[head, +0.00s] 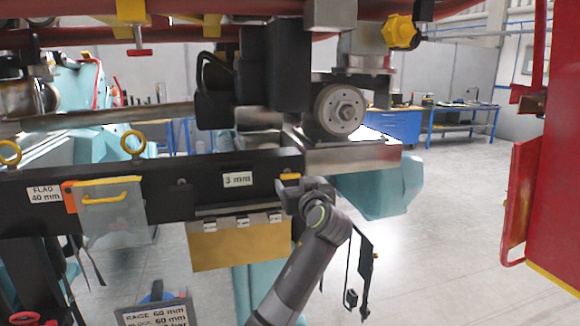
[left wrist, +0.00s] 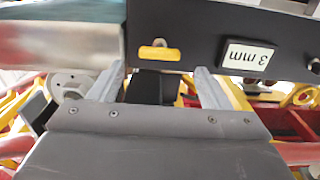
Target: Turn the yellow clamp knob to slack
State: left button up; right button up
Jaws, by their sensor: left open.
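A small yellow bar-shaped knob (head: 290,176) sits on the dark beam near its right end, beside the "3 mm" label. It also shows in the left wrist view (left wrist: 158,53), flat on the dark panel. My left gripper (head: 300,188) is just in front of it at the beam's end. In the left wrist view the two fingers (left wrist: 161,72) are open and empty, with the bar just beyond and between their tips; contact is not clear. A second, lobed yellow knob (head: 401,31) hangs at the upper right. I cannot tell from looks alone which is the clamp knob.
The dark beam (head: 165,205) crosses the left half, with a hinged brass flap (head: 240,246) under it. A round metal wheel (head: 340,109) stands above the gripper. A red panel (head: 545,170) is at the right. Open floor (head: 450,240) lies between.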

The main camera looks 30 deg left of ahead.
aim_at(291, 176)
pick_arm(q)
jog(key=p+x, duration=0.2)
jog(key=x, duration=0.3)
jog(key=shift+w+a+r, duration=0.1)
jog(key=shift+w, duration=0.1)
jog(key=shift+w+a, duration=0.4)
jog(key=shift+a, duration=0.1)
